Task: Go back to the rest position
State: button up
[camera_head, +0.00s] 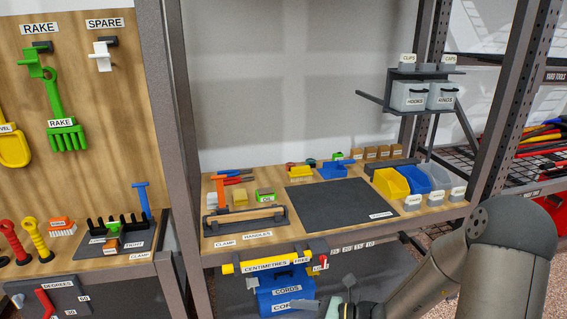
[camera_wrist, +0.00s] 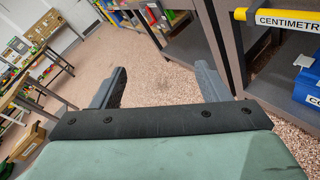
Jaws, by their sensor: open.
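My gripper (camera_wrist: 160,80) shows in the wrist view with its two dark fingers spread wide apart. Nothing is between them; speckled floor (camera_wrist: 150,62) shows beyond. In the head view my arm comes in from the lower right and reaches toward the bottom middle, in front of the workbench (camera_head: 237,248) and below its top. The fingers cannot be made out clearly there.
A yellow centimetre rule (camera_head: 266,263) is on the bench's front edge, above a blue cords box (camera_head: 286,291); both show at the right of the wrist view. A dark mat (camera_head: 340,204), bins and tools crowd the bench top. A steel upright (camera_head: 497,110) stands at the right.

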jog(key=s+a+r+n+g+h+p, duration=0.1)
jog(key=s+r+n+g+h, duration=0.3)
jog(key=s+n, duration=0.45)
jog(key=s+d+r+n+h+p, duration=0.4)
jog(key=s+d+r+n+h, duration=0.5)
jog(key=n, duration=0.9)
notch_tip(320, 180, up, 2)
jog(key=shift+s+d+r+h, duration=0.1)
jog(key=shift+s+d+h, duration=0.3)
jog(key=shift+d+h, duration=0.75)
jog(key=shift+d, duration=0.1)
